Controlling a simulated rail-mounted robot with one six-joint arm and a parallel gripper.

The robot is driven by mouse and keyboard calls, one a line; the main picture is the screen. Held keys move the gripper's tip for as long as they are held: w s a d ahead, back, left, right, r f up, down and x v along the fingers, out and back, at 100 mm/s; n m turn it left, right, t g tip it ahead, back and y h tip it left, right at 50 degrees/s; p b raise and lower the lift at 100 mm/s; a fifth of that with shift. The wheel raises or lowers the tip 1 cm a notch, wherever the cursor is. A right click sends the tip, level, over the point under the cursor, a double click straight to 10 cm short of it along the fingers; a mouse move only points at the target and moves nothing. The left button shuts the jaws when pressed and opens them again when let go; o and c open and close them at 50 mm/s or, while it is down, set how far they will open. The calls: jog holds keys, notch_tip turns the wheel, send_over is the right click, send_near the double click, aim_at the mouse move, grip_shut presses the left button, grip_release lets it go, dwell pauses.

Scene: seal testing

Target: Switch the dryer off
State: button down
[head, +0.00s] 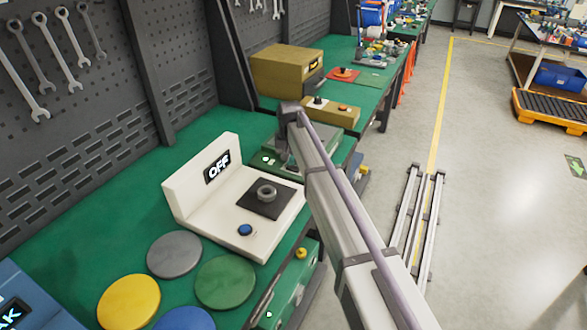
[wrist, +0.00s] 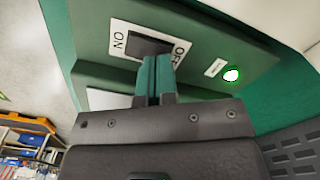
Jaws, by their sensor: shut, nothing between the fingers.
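The dryer shows in the wrist view as a green panel (wrist: 200,62) with a dark rocker switch (wrist: 146,44) on a white plate marked ON on the left and OFF on the right. A lamp (wrist: 232,75) on the panel is lit green. My gripper (wrist: 158,62) is shut and empty, its green fingertips at the lower edge of the switch, towards the OFF side. I cannot tell if they touch it. In the head view, a green box with a lit green lamp (head: 266,158) stands behind the white device, partly hidden by my arm; my gripper is hidden there.
A white device (head: 185,192) with an OFF display and blue button stands in front of the green box. Coloured discs, such as a green one (head: 225,283), lie near it. A tan box (head: 285,70) stands farther back. Open floor lies right of the bench.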

jog(key=shift+f+b, duration=0.5)
jog(key=shift+f, duration=0.1)
notch_tip(320, 180, up, 7)
jog(key=p, duration=0.7)
jog(key=shift+r, duration=0.2)
jog(key=shift+f, duration=0.1)
jog(key=s+d, duration=0.7)
jog(key=s, duration=0.4)
jog(key=s+d, duration=0.8)
jog(key=s, duration=0.4)
jog(key=s+d+m, duration=0.1)
jog(key=s+d, duration=0.7)
jog(key=s, duration=0.3)
jog(key=shift+s, duration=0.25)
jog(key=c, duration=1.9)
grip_release()
